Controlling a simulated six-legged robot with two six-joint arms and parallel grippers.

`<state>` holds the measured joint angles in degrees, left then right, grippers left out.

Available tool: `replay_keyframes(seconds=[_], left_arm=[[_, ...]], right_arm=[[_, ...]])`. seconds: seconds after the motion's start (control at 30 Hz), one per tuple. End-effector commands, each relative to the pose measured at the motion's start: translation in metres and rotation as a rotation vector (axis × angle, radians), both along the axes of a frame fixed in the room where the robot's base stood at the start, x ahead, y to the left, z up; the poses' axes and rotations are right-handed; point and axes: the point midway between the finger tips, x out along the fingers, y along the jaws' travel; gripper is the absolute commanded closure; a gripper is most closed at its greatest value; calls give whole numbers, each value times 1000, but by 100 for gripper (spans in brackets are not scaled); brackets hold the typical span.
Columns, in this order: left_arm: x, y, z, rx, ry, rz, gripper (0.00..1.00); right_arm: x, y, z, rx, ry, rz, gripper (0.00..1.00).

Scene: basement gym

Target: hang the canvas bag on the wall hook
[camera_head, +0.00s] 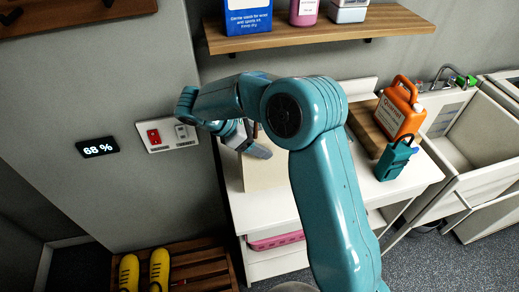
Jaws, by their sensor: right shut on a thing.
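The beige canvas bag (264,174) is at the left part of the white cabinet top, partly hidden behind my teal right arm. My right gripper (250,142) is at the top of the bag and shut on it; its fingertips are partly covered by my arm. I cannot tell whether the bag's bottom touches the cabinet top. A dark wall hook (10,17) sits on a wooden rail (60,14) at the top left, well up and left of the gripper. My left gripper is not in view.
A wall panel with a red switch (154,137) is close left of my arm. A shelf (310,35) with bottles is above. An orange jug (400,108) and a teal handled object (394,160) stand on the right. Yellow shoes (159,268) are on a slatted rack below.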

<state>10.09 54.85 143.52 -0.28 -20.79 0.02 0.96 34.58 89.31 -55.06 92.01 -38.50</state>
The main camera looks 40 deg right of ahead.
Motion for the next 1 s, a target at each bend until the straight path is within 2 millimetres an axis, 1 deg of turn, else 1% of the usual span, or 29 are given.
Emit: replay_keyframes(seconds=[0.07, 0.23, 0.3, 0.53, 0.67, 0.7, 0.73, 0.77, 1.0], left_arm=[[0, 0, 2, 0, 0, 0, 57], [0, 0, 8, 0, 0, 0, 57], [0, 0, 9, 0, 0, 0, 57], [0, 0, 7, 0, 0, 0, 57], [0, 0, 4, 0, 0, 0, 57], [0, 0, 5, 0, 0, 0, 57], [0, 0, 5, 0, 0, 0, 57], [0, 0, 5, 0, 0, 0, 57], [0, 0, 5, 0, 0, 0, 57]], right_arm=[[0, 0, -6, 0, 1, 1, 99], [0, 0, -31, -1, 5, 1, 99], [0, 0, -37, -1, 1, 0, 99], [0, 0, -39, -1, -1, 0, 99], [0, 0, -43, -1, -1, 0, 99], [0, 0, -43, 1, -1, 0, 22], [0, 0, -42, 1, -1, 0, 12], [0, 0, -42, 0, 0, 0, 6], [0, 0, -42, 0, 0, 0, 6]])
